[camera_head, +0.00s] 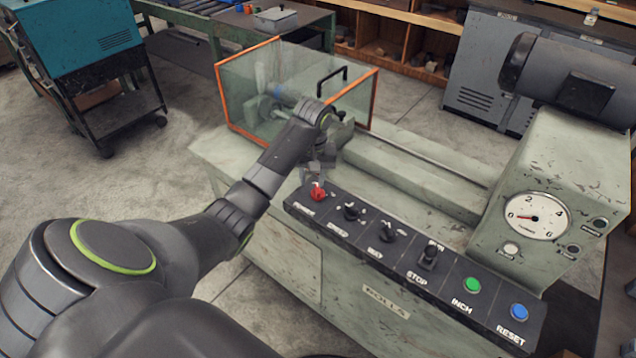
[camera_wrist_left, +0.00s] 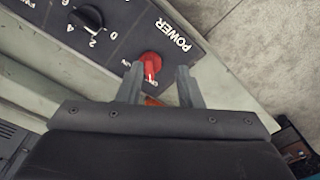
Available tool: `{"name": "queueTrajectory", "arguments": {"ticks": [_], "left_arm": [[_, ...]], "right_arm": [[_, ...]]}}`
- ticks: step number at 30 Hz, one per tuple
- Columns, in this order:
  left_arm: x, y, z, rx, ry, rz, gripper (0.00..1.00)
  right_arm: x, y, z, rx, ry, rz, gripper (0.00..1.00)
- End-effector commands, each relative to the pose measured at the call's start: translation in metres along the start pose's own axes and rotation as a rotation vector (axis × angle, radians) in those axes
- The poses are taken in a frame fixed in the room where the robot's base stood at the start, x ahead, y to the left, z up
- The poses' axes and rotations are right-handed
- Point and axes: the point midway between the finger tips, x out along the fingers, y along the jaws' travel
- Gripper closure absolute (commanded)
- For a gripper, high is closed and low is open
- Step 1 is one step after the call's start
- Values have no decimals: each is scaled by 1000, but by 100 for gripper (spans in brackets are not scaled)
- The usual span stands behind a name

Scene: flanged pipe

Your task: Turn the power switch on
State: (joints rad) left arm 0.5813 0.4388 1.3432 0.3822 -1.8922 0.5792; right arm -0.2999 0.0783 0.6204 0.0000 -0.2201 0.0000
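The power switch is a red rotary knob (camera_head: 318,191) at the left end of the black control panel (camera_head: 455,303) on the green machine. In the left wrist view the red knob (camera_wrist_left: 151,66) sits beside the word POWER, just beyond and between my fingertips. My left gripper (camera_head: 320,172) is above the knob in the head view. In the wrist view the left gripper's (camera_wrist_left: 158,78) two fingers are apart with a gap between them, and I cannot tell if they touch the knob. My right gripper is not in view.
Right of the red knob are black knobs (camera_head: 352,211), a black STOP control (camera_head: 428,256), a green INCH button (camera_head: 472,285) and a blue RESET button (camera_head: 519,312). An orange-framed clear guard (camera_head: 262,90) stands behind my left wrist. A dial gauge (camera_head: 536,217) is at the right.

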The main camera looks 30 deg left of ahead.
Motion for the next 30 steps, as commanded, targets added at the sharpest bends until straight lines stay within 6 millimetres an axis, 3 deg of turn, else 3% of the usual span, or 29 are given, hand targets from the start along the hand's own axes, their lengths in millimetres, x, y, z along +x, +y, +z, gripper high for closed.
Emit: {"name": "queueTrajectory", "arguments": {"ticks": [1, 6, 11, 17, 30], "left_arm": [[-20, 3, -14, -26, -3, 3, 67], [-69, 9, -40, -114, -37, 11, 67], [-91, 11, -50, -155, -57, 16, 67], [-81, 11, -50, -161, -61, 17, 67], [-27, 12, -47, -159, -59, 17, 67]], "right_arm": [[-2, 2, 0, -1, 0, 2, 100], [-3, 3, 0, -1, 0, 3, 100], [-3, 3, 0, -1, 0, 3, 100], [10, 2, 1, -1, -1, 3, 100], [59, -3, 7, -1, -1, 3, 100]]}}
